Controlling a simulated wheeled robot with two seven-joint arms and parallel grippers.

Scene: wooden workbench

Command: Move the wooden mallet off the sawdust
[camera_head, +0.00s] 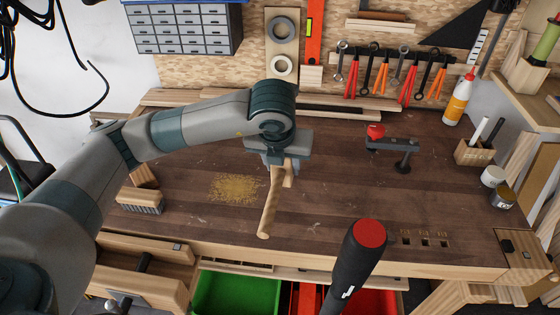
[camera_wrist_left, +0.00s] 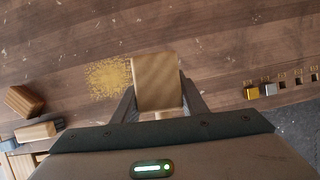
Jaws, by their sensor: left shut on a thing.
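The wooden mallet (camera_head: 268,208) is right of the sawdust (camera_head: 237,189) in the head view, with its pale handle pointing toward the bench front. My left gripper (camera_head: 285,162) is above it and shut on it. In the left wrist view the mallet's block-like head (camera_wrist_left: 156,82) sits between the two fingers (camera_wrist_left: 157,102). The yellow sawdust patch (camera_wrist_left: 107,78) lies just left of it there. I cannot tell whether the mallet touches the bench. My right gripper is not in view.
A brush (camera_head: 140,201) lies left of the sawdust. A dark clamp-like tool (camera_head: 393,143) with a red knob stands at the right. A black cylinder with a red end (camera_head: 362,250) rises at the front. Bench top (camera_head: 345,185) right of the mallet is clear.

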